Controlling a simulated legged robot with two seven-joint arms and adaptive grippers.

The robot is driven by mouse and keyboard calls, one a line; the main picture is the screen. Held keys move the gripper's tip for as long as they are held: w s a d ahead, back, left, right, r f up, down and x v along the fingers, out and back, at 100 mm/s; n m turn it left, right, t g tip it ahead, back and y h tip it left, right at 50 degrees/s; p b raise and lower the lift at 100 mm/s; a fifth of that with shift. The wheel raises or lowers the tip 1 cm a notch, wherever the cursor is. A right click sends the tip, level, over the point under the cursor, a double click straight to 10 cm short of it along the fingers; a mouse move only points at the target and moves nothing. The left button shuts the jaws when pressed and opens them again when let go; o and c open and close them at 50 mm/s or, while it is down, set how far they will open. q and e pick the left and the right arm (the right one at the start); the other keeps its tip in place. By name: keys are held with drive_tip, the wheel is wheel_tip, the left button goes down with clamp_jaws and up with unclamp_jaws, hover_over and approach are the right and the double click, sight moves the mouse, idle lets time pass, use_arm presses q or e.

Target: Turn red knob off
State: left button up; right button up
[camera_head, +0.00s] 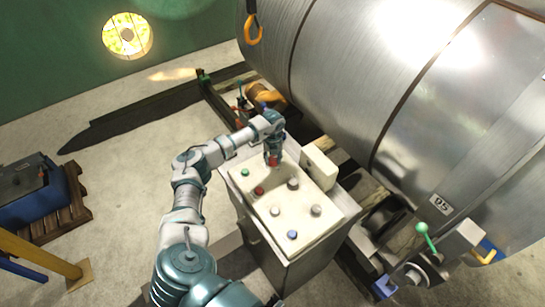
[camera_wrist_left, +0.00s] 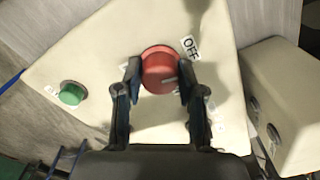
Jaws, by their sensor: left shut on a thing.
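The red knob (camera_wrist_left: 159,66) is round, with a pale mark on its face, and sits on a cream panel in the left wrist view. An "OFF" label (camera_wrist_left: 190,47) is just to its upper right. My left gripper (camera_wrist_left: 160,82) has one finger on each side of the knob and is shut on it. In the head view my left gripper (camera_head: 273,156) points down at the far part of the cream control box (camera_head: 262,208), with a bit of the red knob (camera_head: 273,162) showing below it. My right gripper is in neither view.
A green button (camera_wrist_left: 71,93) lies left of the knob. A dark red button (camera_head: 259,190) and several other buttons are on the box top. A raised cream block (camera_head: 318,168) stands close by on the right. A large metal tank (camera_head: 345,70) lies behind.

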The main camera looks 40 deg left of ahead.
sight(273, 157)
use_arm(q)
drive_tip(key=shift+w+n+p, duration=0.1)
drive_tip(key=shift+n+p, duration=0.2)
drive_tip(key=shift+n, duration=0.4)
drive_tip(key=shift+a, duration=0.1)
drive_tip(key=o, duration=1.1)
drive_tip(key=shift+o, duration=0.2)
drive_tip(key=shift+w+a+f, duration=0.1)
drive_tip(key=shift+f, duration=0.05)
drive_tip(key=shift+r, duration=0.2)
wheel_tip(273, 157, up, 11)
drive_tip(key=shift+r, duration=0.2)
